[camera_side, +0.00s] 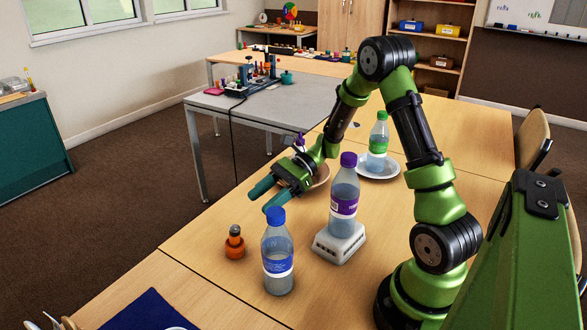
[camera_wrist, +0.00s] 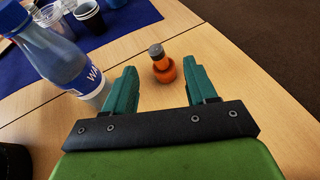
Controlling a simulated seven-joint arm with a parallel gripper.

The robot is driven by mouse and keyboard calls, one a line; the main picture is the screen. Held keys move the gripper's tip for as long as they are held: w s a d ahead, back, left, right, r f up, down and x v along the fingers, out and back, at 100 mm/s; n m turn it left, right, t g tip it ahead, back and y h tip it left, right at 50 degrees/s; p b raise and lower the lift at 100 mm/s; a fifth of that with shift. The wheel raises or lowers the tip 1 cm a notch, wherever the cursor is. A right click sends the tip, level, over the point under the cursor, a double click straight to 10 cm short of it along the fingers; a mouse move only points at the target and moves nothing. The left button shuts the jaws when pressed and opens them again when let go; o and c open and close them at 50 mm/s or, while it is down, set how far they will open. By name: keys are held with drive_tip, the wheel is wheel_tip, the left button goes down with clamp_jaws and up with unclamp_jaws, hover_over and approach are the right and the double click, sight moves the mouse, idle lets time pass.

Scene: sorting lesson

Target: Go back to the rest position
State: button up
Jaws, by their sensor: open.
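My gripper (camera_side: 262,198) is open and empty above the wooden table (camera_side: 210,232). Its two teal fingers also show in the wrist view (camera_wrist: 162,90), with nothing between them. A blue-capped water bottle (camera_side: 278,262) stands upright near the table's front, below and apart from the fingers. In the wrist view the same bottle (camera_wrist: 58,50) is left of the fingers. An orange object with a dark top (camera_side: 235,243) stands left of that bottle and shows beyond the fingertips in the wrist view (camera_wrist: 163,66).
A purple-capped bottle (camera_side: 344,200) stands on a white block (camera_side: 339,244) close to my arm. A green-capped bottle (camera_side: 378,142) stands on a white plate (camera_side: 392,169) behind. A bowl (camera_side: 320,176) sits partly hidden behind my gripper. A blue mat (camera_wrist: 120,14) with cups lies in front.

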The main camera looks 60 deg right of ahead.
wheel_tip(320, 180, up, 14)
drive_tip(key=a+t+h, duration=0.1)
drive_tip(key=a+h, duration=0.1)
drive_tip(key=h, duration=0.1)
drive_tip(key=s+a+n+h, duration=0.2)
drive_tip(key=s+n+h, duration=0.1)
drive_tip(key=s+n, duration=0.4)
drive_tip(key=s+a+n+h, duration=0.3)
drive_tip(key=s+n, duration=0.4)
drive_tip(key=n, duration=0.4)
drive_tip(key=shift+s+r+t+h, duration=0.35)
drive_tip(key=shift+r+t+h, duration=0.05)
drive_tip(key=shift+h, duration=0.4)
